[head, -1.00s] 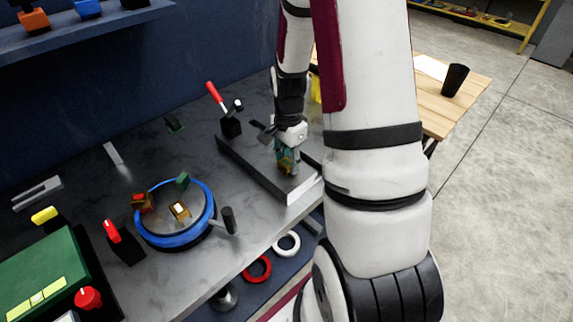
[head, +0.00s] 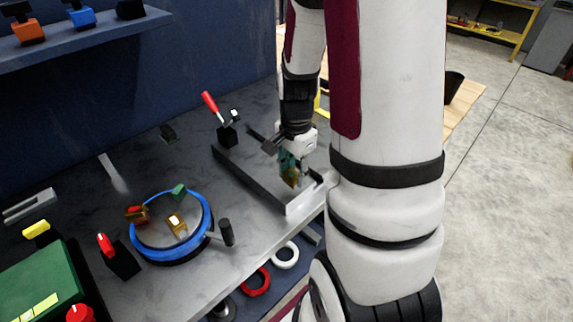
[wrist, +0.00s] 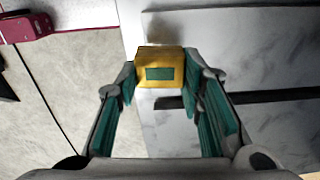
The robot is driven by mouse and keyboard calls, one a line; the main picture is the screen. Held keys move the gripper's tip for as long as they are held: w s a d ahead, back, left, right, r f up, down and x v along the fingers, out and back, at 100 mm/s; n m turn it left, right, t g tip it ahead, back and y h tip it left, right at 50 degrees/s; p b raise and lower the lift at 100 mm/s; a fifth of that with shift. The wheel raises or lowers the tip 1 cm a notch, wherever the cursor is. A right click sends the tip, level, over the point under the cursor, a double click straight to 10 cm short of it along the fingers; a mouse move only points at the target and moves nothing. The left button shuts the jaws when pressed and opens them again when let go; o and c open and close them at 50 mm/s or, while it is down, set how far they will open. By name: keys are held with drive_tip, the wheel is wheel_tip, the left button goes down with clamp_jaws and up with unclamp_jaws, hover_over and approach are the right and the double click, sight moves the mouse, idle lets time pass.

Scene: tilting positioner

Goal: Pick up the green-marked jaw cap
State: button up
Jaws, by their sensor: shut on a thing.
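The jaw cap (wrist: 160,66) is a small yellow block with a green rectangle on its face. In the wrist view it sits between the fingertips of my gripper (wrist: 158,82), which is shut on it with teal pads at both sides. In the head view my gripper (head: 289,172) is over the grey tray (head: 250,182) near its front right end. The jaw cap (head: 291,180) is partly hidden there by the fingers. I cannot tell from the views whether it touches the tray floor.
A blue-ringed round positioner (head: 158,258) with small blocks and a black-handled lever (head: 226,232) stands to the left. A red-handled clamp (head: 211,104) stands behind the tray. A green box (head: 38,283) is at lower left. Bare bench lies between positioner and tray.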

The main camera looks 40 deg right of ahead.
drive_tip(key=s+a+p, duration=0.1)
drive_tip(key=s+p, duration=0.2)
drive_tip(key=s, duration=0.2)
drive_tip(key=s+a+r+p, duration=0.1)
drive_tip(key=s+a+p, duration=0.1)
drive_tip(key=s, duration=0.3)
drive_tip(key=shift+s+a+p, duration=0.2)
drive_tip(key=shift+a+p, duration=0.05)
drive_tip(key=shift+p, duration=0.35)
